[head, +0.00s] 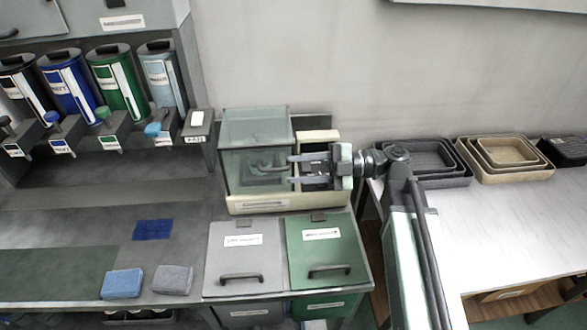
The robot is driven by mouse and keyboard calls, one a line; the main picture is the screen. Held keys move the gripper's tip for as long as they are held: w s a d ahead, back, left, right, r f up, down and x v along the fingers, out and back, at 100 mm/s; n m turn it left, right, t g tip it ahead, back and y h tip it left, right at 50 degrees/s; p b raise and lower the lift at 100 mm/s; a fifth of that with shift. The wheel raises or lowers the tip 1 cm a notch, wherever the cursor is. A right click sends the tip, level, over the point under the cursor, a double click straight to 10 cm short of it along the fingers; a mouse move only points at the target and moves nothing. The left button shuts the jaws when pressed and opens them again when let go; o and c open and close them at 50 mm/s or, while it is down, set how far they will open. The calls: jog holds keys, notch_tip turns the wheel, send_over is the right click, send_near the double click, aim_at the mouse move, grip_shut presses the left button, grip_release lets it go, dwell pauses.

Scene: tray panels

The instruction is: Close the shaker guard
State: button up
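The shaker has a cream base (262,206) and stands at the back right end of the grey counter. Its clear greenish guard (255,128) covers the left part of the base and has a handle (268,163) on its front. I cannot tell whether the guard sits fully down. My gripper (291,170) reaches in from the right with its two fingers apart. The fingertips point left, just right of the handle, with nothing seen between them. I cannot tell whether they touch the guard. My gripper hides part of the shaker's cream right-hand section (316,138).
In front of the shaker are a grey lid (238,255) and a green lid (322,262), both with handles. Several coloured dispensers (120,85) stand at left. Cloths (172,280) lie on the counter. Trays (505,152) sit on the white table at right.

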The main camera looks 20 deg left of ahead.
jog(key=v, duration=0.9)
dwell(0.5)
jog(key=shift+w, duration=0.1)
dwell(0.3)
